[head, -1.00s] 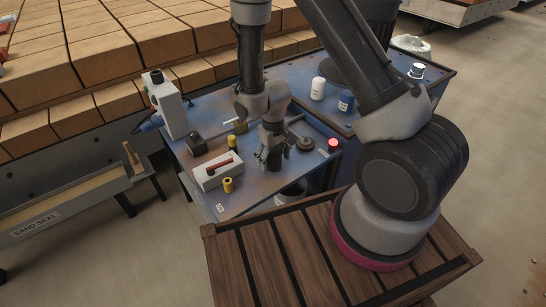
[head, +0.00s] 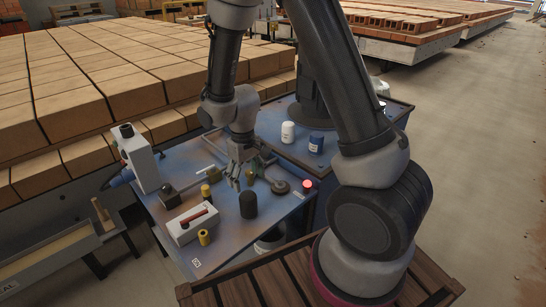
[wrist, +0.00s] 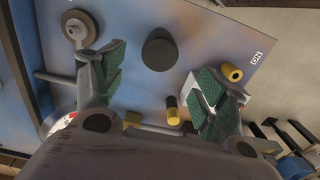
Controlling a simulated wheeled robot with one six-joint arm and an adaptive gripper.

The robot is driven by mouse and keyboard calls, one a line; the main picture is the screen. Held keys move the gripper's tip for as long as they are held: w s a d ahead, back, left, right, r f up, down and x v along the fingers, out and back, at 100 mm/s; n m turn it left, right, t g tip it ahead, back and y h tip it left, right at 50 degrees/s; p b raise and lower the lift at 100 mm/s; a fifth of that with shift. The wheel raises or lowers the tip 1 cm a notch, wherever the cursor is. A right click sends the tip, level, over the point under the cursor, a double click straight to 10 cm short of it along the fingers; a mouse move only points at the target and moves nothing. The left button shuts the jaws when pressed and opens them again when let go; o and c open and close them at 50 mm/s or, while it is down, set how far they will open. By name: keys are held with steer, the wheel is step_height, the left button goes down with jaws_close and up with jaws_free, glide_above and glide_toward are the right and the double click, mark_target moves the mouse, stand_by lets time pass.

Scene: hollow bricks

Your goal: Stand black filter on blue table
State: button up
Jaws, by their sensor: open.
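The black filter (head: 248,205) is a dark cylinder standing upright on the blue table (head: 228,240), toward its front middle. In the wrist view it shows as a dark round top (wrist: 159,48) between and beyond my fingers. My gripper (head: 236,182) is open and empty, just behind and above the filter in the head view, apart from it. In the wrist view its green-padded fingers (wrist: 162,80) are spread wide. The filter's base is hidden in the wrist view.
White (head: 288,132) and blue (head: 316,144) canisters stand behind.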

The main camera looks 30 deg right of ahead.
steer(key=s+d+r+m+t, duration=0.1)
steer(key=s+d+r, duration=0.25)
steer(key=r, duration=0.65)
steer(key=s+d+r+m+t, duration=0.1)
steer(key=s+d+r, duration=0.1)
steer(key=d+r, duration=0.5)
steer(key=s+d+r+m+t, duration=0.1)
steer(key=s+d+r, duration=0.3)
steer(key=s+r, duration=0.7)
steer(key=s+t, duration=0.1)
steer(key=s, duration=0.1)
steer(key=shift+s+d+r+m, duration=0.2)
steer(key=shift+s+r+m, duration=0.1)
steer(key=shift+s, duration=0.05)
